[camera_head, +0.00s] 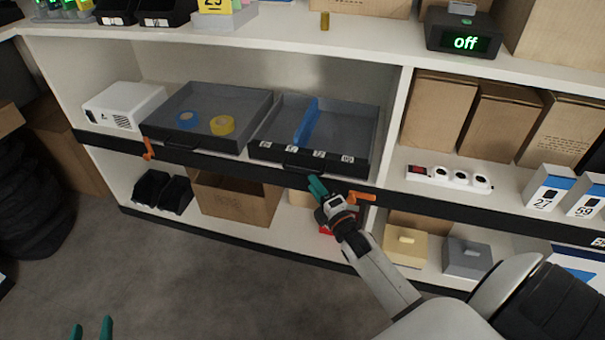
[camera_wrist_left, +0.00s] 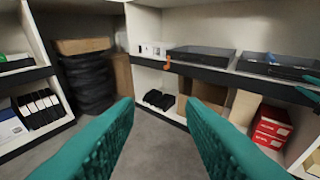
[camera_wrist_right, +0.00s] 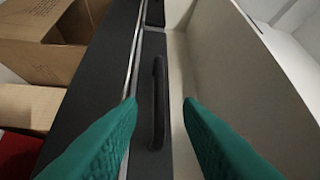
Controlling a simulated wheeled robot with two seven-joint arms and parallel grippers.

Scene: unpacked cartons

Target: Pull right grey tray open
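The right grey tray (camera_head: 350,115) sits on the middle shelf and holds a blue divider-like piece (camera_head: 306,122). Its dark front carries several white labels, with a black bar handle low on it. My right gripper (camera_head: 317,187) is just in front of that front, near the handle. In the right wrist view, the handle (camera_wrist_right: 158,105) lies between the two teal fingertips (camera_wrist_right: 160,105), with gaps showing on both sides. The gripper is open, and I see no contact. My left gripper (camera_head: 91,328) is open and empty at the bottom left, far from the tray; it also shows in the left wrist view (camera_wrist_left: 158,108).
A left grey tray (camera_head: 235,100) with blue and yellow tape rolls stands beside it. Orange levers (camera_head: 362,197) stick out from the shelf edge. Below are a cardboard box (camera_head: 235,203) and black bins (camera_head: 165,192). The floor (camera_head: 190,270) in front is clear.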

